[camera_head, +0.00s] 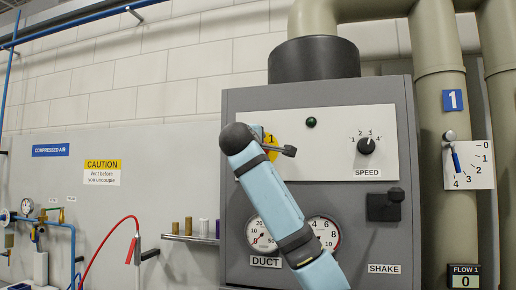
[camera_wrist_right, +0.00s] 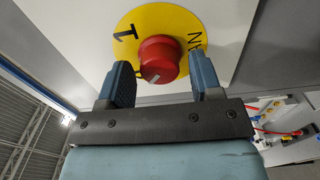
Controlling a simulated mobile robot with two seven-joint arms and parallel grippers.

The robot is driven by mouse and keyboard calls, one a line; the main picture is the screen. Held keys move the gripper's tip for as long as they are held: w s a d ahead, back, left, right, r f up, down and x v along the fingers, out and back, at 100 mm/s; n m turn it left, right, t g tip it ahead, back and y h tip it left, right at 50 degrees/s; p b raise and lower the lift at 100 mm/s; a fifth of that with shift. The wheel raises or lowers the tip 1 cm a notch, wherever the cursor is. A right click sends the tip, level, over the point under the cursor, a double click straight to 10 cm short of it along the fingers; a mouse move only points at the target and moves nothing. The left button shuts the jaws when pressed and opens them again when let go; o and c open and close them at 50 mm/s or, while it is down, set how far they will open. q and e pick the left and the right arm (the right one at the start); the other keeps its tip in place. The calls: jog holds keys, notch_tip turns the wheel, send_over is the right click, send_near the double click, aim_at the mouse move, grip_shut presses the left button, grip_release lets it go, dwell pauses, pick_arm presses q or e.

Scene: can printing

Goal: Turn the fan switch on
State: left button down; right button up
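The fan switch is a round red knob (camera_wrist_right: 158,60) with a small white mark, on a yellow disc (camera_wrist_right: 130,25) in the right wrist view. The disc shows a "1" and part of other lettering. My right gripper (camera_wrist_right: 163,76) is open, one finger on each side of the knob, with a gap showing at each side. In the head view my blue right arm crosses the grey panel and hides the knob; only part of the yellow disc (camera_head: 270,143) shows. My left gripper is out of view.
The grey cabinet (camera_head: 240,105) carries a dark green lamp (camera_head: 311,122), a speed dial (camera_head: 366,146), a black shake handle (camera_head: 384,204) and two gauges behind my arm. A small shelf (camera_head: 191,238) with several cylinders stands out at left. Pipes rise at right.

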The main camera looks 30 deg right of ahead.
jog(key=c, duration=0.7)
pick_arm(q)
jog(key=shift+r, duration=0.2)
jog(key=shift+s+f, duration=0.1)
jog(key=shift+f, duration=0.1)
pick_arm(e)
jog(key=shift+f+m, duration=0.1)
jog(key=shift+m, duration=0.2)
pick_arm(q)
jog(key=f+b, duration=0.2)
jog(key=b, duration=0.1)
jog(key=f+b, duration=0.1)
jog(key=b, duration=0.1)
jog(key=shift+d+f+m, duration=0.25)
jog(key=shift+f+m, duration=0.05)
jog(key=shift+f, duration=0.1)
pick_arm(e)
jog(key=m, duration=1.7)
jog(key=o, duration=0.9)
